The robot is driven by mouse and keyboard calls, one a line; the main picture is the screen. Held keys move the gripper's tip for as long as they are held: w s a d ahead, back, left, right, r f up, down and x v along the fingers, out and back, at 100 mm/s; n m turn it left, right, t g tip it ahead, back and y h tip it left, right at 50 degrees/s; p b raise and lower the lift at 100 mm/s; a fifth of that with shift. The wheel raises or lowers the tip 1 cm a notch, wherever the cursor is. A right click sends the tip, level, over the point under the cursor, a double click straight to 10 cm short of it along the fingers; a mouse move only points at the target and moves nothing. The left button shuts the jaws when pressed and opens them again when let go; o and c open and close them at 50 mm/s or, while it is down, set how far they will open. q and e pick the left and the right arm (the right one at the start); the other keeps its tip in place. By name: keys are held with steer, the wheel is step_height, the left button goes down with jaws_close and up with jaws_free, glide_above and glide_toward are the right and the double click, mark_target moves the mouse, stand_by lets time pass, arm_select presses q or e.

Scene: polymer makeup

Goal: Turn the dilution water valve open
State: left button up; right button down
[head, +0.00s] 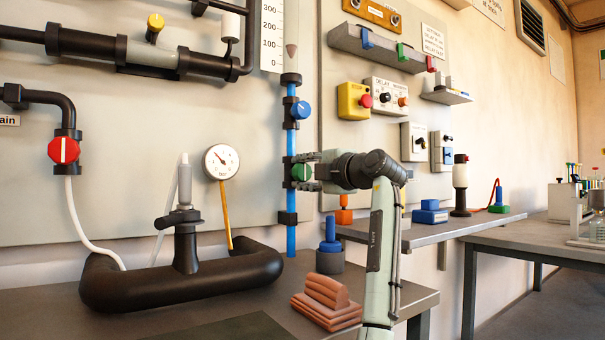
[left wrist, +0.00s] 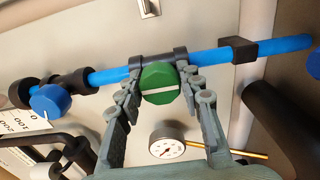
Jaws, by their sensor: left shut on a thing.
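A green valve knob (head: 301,172) with a pale stripe sits on a vertical blue pipe (head: 291,238) on the wall panel. My left gripper (head: 308,170) reaches it from the right, its fingers around the knob. In the left wrist view the gripper (left wrist: 160,88) is shut on the green knob (left wrist: 158,78), one finger on each side. The stripe there lies roughly along the pipe's line. A blue knob (head: 301,110) sits higher on the same pipe; it also shows in the left wrist view (left wrist: 50,101). I see no label naming either knob. My right gripper is not in view.
A pressure gauge (head: 221,161) stands left of the pipe. A red valve (head: 63,150) is further left. Below are a thick black pipe loop (head: 180,280), a stack of brown blocks (head: 326,302) and a dark cup with a blue piece (head: 330,258). Switch boxes (head: 385,97) hang at right.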

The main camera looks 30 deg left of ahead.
arm_select(q)
steer(key=o, duration=1.2)
steer(key=shift+v, duration=6)
steer(key=shift+f, duration=0.1)
